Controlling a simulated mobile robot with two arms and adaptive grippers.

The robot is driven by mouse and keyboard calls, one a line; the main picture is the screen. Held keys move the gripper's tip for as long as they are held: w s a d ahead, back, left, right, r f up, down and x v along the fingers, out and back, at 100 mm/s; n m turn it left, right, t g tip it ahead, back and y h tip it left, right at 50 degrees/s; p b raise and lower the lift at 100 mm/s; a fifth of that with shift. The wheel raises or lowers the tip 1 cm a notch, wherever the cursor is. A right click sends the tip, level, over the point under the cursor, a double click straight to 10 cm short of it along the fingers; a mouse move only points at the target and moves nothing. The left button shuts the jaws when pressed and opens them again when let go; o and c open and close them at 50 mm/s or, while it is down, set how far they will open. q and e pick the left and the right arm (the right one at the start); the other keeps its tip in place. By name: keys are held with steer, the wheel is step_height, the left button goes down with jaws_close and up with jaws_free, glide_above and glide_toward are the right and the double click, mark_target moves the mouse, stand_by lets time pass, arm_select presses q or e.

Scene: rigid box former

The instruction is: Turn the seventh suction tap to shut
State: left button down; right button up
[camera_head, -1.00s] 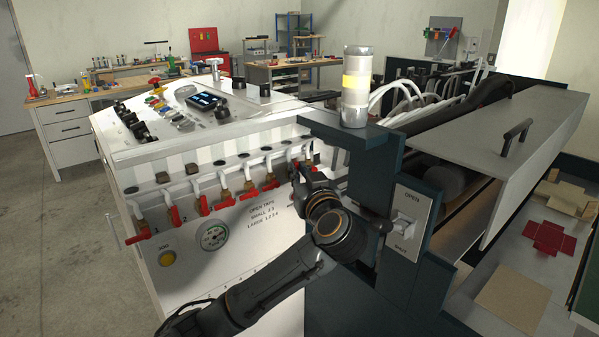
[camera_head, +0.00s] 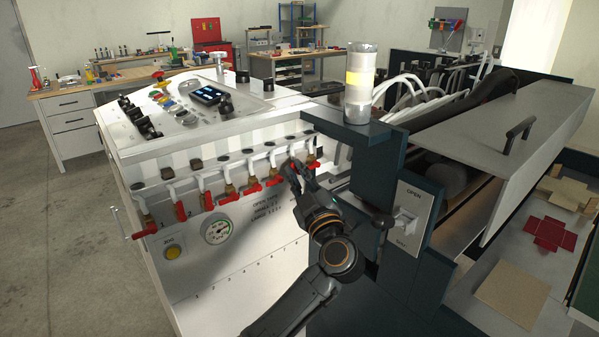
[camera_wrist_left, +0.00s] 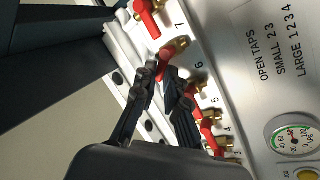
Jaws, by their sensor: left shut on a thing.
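The seventh suction tap (camera_wrist_left: 180,43) has a brass body and a red handle and sits beside the printed 7 in the left wrist view. My left gripper (camera_wrist_left: 164,80) is shut at this tap, on its red handle (camera_wrist_left: 166,53); the fingers hide part of the handle. In the head view my left gripper (camera_head: 293,172) reaches the right part of the tap row, and the seventh tap is mostly covered. I cannot tell the handle's exact angle. My right gripper is not in view.
A neighbouring red tap handle (camera_wrist_left: 149,18) lies close on one side, and the sixth tap (camera_wrist_left: 193,88) on the other. A dark post (camera_head: 375,165) with a lamp (camera_head: 360,83) stands just right of the taps. A pressure gauge (camera_head: 217,229) is on the white panel.

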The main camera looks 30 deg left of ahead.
arm_select(q)
steer(key=n+b, duration=0.1)
steer(key=f+n+g+y, duration=0.1)
steer(key=n, duration=0.1)
steer(key=n+y+b, duration=0.1)
steer(key=shift+s+f+n+b, duration=0.1)
steer(key=shift+f+n+b, duration=0.25)
steer(key=shift+n, duration=0.05)
steer(key=n+g+b, duration=0.1)
steer(key=n, duration=0.1)
steer(key=n+y+b, duration=0.1)
steer(key=n+b, duration=0.1)
steer(key=shift+f+g, duration=0.3)
steer(key=shift+g, duration=0.1)
steer(key=shift+n+g+y+b, duration=0.65)
steer(key=shift+n+b, duration=0.25)
steer(key=shift+n, duration=0.5)
steer(key=c, duration=1.4)
jaws_free()
steer(key=shift+r, duration=0.1)
